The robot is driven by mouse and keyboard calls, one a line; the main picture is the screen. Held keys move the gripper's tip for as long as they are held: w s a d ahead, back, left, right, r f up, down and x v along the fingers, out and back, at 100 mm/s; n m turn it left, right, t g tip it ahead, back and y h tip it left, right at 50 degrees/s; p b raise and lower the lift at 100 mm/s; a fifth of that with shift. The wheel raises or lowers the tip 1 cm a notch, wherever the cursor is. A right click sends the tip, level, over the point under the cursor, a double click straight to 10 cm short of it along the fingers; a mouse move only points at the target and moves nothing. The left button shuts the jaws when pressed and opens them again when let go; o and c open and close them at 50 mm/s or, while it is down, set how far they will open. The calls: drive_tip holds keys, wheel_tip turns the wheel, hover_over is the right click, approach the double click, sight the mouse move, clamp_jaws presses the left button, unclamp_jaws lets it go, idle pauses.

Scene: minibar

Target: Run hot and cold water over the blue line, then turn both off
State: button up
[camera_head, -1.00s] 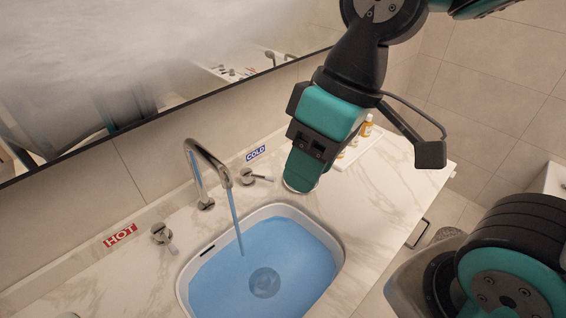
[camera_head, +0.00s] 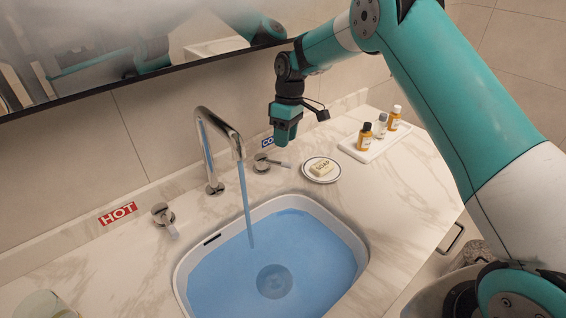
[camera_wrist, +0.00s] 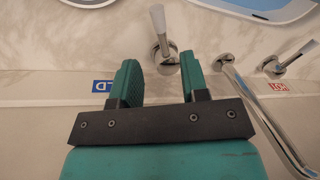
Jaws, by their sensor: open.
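The tap (camera_head: 212,135) pours a thin blue stream into the basin (camera_head: 180,285), where blue water (camera_head: 225,270) stands around the drain. The hot handle (camera_head: 163,215) is left of the tap, by the red HOT label (camera_head: 118,213). The cold handle (camera_head: 262,163) is right of it, by the blue COLD label (camera_head: 267,142), partly hidden by my gripper. My gripper (camera_head: 285,138) is open and empty above and beside the cold handle. In the wrist view the cold handle (camera_wrist: 159,30) shows beyond the gap between my fingers (camera_wrist: 160,78). I cannot make out a blue line in the basin.
A soap dish with a soap bar (camera_head: 321,168) lies right of the cold handle. A white tray (camera_head: 356,152) with small bottles stands further right. The mirror's lower edge (camera_head: 150,75) runs along the wall above the counter.

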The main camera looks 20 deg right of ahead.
sight(274, 164)
drive_tip(key=f, duration=0.2)
drive_tip(key=f+p, duration=0.1)
drive_tip(key=f, duration=0.2)
drive_tip(key=s+a+f, duration=0.1)
drive_tip(key=f, duration=0.1)
drive_tip(key=shift+f+p, duration=0.15)
drive_tip(key=shift+p, duration=0.2)
clamp_jaws()
